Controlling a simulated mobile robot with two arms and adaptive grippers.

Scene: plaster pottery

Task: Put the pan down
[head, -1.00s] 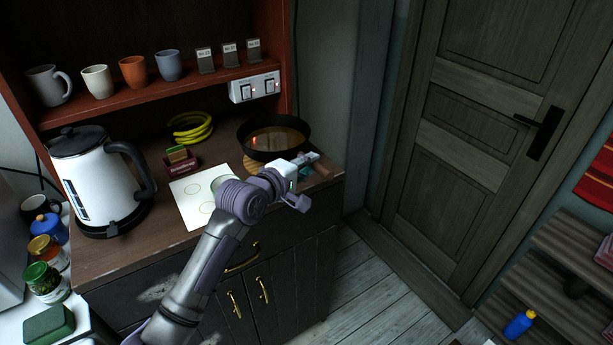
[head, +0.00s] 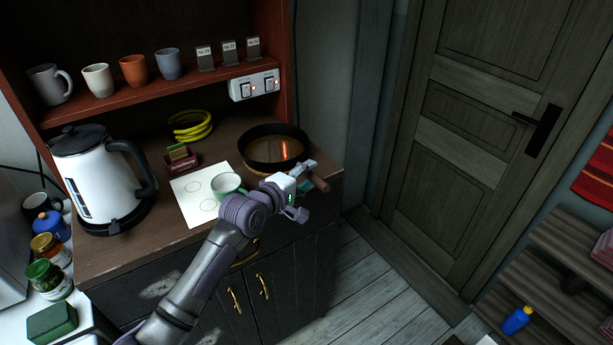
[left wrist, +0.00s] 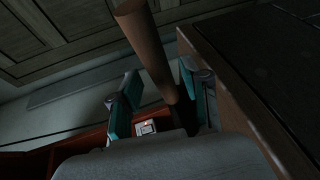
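The dark pan (head: 262,155) with shiny brownish contents is level at the back right of the wooden counter. It appears to rest on a round light-brown trivet (head: 251,168), mostly hidden under it. Its brown wooden handle (head: 319,184) points toward the front right. My left gripper (head: 305,178) is at the handle. In the left wrist view the handle (left wrist: 145,45) passes between the teal finger pads of my gripper (left wrist: 160,105), close to the right pad, with a clear gap to the left one. My right gripper is not in view.
A green cup (head: 228,182) stands on a white sheet with printed circles (head: 193,208), left of my wrist.

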